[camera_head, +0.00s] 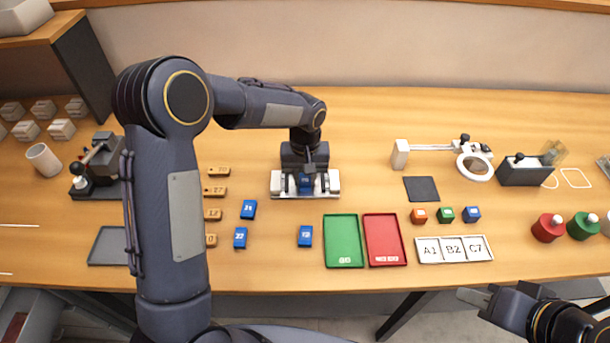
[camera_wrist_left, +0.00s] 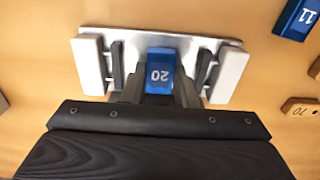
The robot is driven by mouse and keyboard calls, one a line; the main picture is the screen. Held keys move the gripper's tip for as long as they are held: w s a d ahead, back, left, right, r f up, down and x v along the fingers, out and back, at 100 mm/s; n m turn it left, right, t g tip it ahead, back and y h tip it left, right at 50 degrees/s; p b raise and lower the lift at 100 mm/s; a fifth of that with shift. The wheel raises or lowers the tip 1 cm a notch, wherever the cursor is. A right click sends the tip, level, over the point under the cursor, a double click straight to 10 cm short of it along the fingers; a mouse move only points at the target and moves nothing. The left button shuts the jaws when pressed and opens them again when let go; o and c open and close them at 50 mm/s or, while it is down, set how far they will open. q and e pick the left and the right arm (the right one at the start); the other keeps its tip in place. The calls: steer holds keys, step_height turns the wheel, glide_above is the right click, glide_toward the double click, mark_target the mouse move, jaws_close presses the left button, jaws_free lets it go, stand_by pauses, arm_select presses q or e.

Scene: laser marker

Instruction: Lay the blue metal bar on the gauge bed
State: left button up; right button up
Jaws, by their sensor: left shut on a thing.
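A blue metal bar (camera_head: 304,181) with white digits is between the fingers of my left gripper (camera_head: 305,186), which is shut on it. In the left wrist view the blue bar (camera_wrist_left: 160,75) sits between the fingers of my left gripper (camera_wrist_left: 158,92), over the gauge bed (camera_wrist_left: 120,41), between its two white end blocks. The gauge bed (camera_head: 277,184) is a silver plate. I cannot tell whether the bar touches the plate. My right gripper (camera_head: 474,301) is empty at the lower right, beyond the table's front edge; its finger gap is unclear.
Several other blue bars (camera_head: 305,236) lie in front and left of the bed, near wooden tags (camera_head: 216,190). A green tray (camera_head: 343,241) and a red tray (camera_head: 385,240) lie front right. A dark pad (camera_head: 421,189) lies to the right. Wood right beside the bed is clear.

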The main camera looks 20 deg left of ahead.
arm_select(q)
steer(key=o, duration=1.1)
steer(key=shift+c, duration=0.2)
steer(key=shift+r+b, duration=0.3)
steer(key=shift+r, duration=3.65)
steer(key=s+a+r+t+h, duration=0.1)
steer(key=s+a+r+h, duration=0.1)
steer(key=s+a+r, duration=0.5)
steer(key=s+f+m+t+h, duration=0.1)
steer(key=s+t, duration=0.3)
steer(key=s, duration=1.6)
steer(key=shift+d+f+h, duration=0.15)
steer(key=shift+d+h, duration=0.15)
steer(key=shift+d, duration=0.1)
steer(key=shift+s+d+f+m+t, duration=0.15)
steer(key=shift+s+f+m+t, duration=0.15)
steer(key=shift+s, duration=0.15)
